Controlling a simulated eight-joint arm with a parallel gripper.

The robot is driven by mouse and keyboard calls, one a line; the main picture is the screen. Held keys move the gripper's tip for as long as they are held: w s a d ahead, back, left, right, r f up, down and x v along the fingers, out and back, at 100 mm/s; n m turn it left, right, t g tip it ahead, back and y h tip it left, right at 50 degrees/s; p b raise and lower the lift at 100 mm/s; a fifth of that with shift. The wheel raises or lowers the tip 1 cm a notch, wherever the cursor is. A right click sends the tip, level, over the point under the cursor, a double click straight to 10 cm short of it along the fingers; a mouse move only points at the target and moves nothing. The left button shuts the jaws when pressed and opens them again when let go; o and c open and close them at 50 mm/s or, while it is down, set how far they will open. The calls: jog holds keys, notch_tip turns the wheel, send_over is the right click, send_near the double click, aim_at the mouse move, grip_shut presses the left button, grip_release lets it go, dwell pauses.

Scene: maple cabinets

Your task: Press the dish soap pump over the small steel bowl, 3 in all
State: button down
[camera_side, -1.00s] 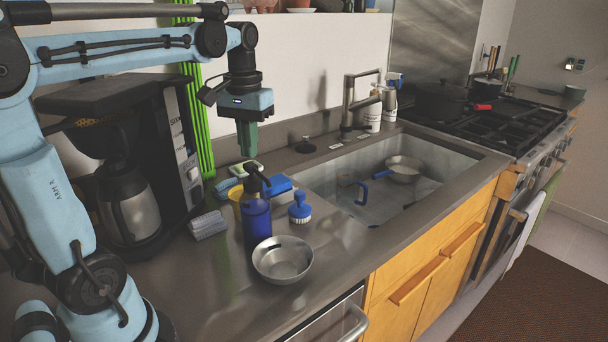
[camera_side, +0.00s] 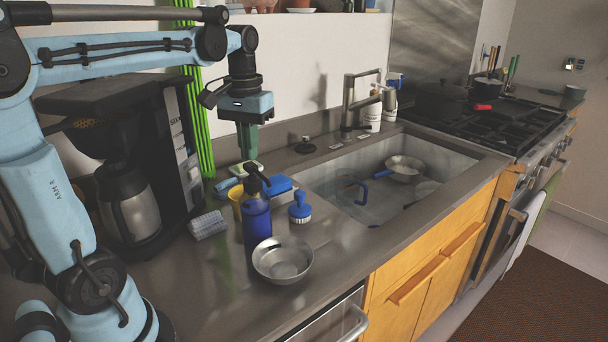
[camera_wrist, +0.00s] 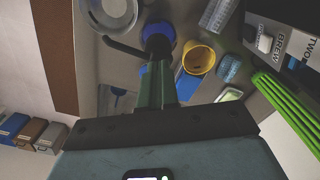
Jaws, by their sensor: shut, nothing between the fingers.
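The dish soap pump bottle (camera_side: 257,222) is blue with a black pump head and stands upright on the counter. The small steel bowl (camera_side: 283,261) sits on the counter just in front and to the right of it. The bowl looks empty. My gripper (camera_side: 247,155) points down, shut and empty, with its green fingertips right above the pump head. Whether they touch it I cannot tell. In the wrist view the fingers (camera_wrist: 156,84) cover part of the bottle (camera_wrist: 158,38), and the bowl (camera_wrist: 113,14) shows at the top edge, partly cut off.
A blue scrub brush (camera_side: 300,207) stands right of the bottle and a yellow cup (camera_wrist: 199,58) close behind it. A ribbed grey-white pad (camera_side: 208,224) lies to the left. The coffee maker (camera_side: 130,150) stands at left. The sink (camera_side: 345,205) opens at right, holding a pan (camera_side: 404,167).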

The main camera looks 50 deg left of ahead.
jog(key=shift+f, duration=1.1)
jog(key=shift+r, duration=1.35)
